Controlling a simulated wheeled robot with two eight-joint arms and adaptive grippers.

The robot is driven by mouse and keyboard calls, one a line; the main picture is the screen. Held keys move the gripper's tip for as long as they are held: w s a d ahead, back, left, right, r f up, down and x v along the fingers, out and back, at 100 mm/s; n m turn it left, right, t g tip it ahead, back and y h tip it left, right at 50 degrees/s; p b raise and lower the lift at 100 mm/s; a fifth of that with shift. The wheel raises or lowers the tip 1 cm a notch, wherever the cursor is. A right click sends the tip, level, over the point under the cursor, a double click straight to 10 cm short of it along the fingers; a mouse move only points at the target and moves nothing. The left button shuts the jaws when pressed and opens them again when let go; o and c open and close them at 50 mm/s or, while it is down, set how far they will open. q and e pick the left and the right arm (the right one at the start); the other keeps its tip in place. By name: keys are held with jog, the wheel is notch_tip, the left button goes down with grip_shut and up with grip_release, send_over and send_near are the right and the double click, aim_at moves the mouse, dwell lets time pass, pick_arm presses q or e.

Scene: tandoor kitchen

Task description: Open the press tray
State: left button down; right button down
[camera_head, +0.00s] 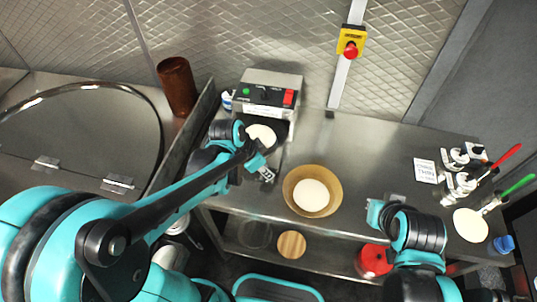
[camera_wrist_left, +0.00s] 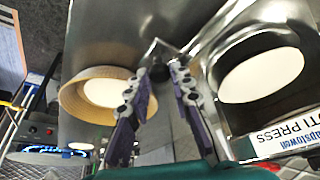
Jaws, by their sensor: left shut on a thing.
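The press (camera_head: 270,90) is a grey box with a green button and a red switch, at the back of the steel counter. Its tray, with a round white dough disc (camera_head: 261,134) on it, sticks out at the front. In the left wrist view the metal tray (camera_wrist_left: 222,52) is at right, beside a label reading "TI PRESS". My left gripper (camera_head: 265,172) is at the tray's front; in the wrist view its fingers (camera_wrist_left: 160,78) close around a dark knob (camera_wrist_left: 159,73) on a metal bar. My right gripper (camera_head: 376,212) is by the counter's front edge; its fingers are unclear.
A round tan basket (camera_head: 335,192) with white dough stands right of the press. A brown cylinder (camera_head: 177,86) and the large round tandoor lid (camera_head: 80,130) are left. A red emergency button (camera_head: 351,50) is on the wall. Tongs and a sign are at right.

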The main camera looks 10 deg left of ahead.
pick_arm(q)
jog(key=shift+s, duration=0.9)
jog(key=c, duration=1.3)
grip_release()
jog(key=shift+c, duration=0.2)
jog(key=v, duration=1.2)
